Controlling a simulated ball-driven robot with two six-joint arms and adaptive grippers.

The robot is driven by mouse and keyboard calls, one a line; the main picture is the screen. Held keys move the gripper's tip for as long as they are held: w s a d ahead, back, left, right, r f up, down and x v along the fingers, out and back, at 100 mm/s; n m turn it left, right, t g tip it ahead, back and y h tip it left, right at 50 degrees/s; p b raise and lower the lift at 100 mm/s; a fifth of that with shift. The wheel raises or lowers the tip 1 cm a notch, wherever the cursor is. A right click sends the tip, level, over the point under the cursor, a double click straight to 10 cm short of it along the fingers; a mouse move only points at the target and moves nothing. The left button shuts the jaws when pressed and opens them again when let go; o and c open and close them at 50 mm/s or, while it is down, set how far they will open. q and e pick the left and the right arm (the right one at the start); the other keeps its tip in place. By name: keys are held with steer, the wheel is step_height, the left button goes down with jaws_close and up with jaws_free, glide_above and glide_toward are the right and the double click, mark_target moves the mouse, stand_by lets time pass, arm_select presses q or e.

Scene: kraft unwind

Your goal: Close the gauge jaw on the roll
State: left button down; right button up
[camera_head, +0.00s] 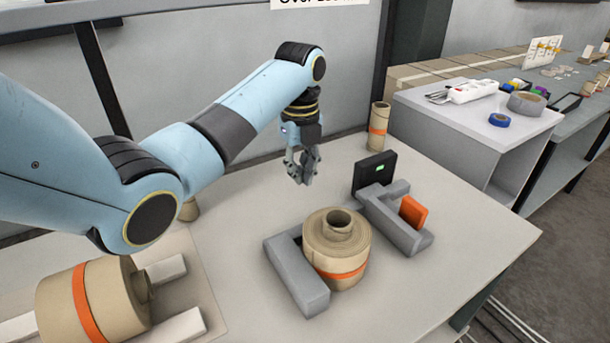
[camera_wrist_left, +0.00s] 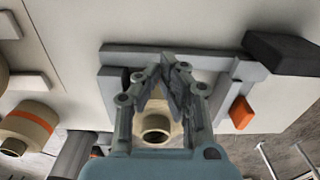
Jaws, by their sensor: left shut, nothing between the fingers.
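The kraft roll (camera_head: 338,256) stands upright on the table with an orange band around it and a core on top. It also shows in the wrist view (camera_wrist_left: 156,128), partly behind my fingers. The grey gauge has a fixed jaw (camera_head: 298,275) close against the roll's left side. Its other jaw (camera_head: 396,222), with an orange tab (camera_head: 413,212), stands to the right, with a gap to the roll. A black display (camera_head: 375,172) with a green light is at its back. My left gripper (camera_head: 302,180) is shut and empty, above and behind the roll. My right gripper is out of view.
A larger banded roll (camera_head: 92,298) lies at the front left on a cradle with white blocks (camera_head: 184,327). A slim banded roll (camera_head: 379,126) stands at the back. A side bench holds a blue tape roll (camera_head: 500,120) and a power strip (camera_head: 474,91). The table's front right is clear.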

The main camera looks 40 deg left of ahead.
arm_select(q)
step_height(320, 180, down, 8)
steer(key=shift+r, duration=0.25)
steer(key=d, duration=0.1)
steer(key=s+d+p, duration=0.1)
steer(key=d, duration=0.1)
steer(key=shift+s+f, duration=0.15)
steer(key=shift+s, duration=0.05)
steer(key=shift+s+d+p, duration=0.2)
steer(key=shift+d+p, duration=0.2)
steer(key=shift+d, duration=0.05)
steer(key=shift+f, duration=0.15)
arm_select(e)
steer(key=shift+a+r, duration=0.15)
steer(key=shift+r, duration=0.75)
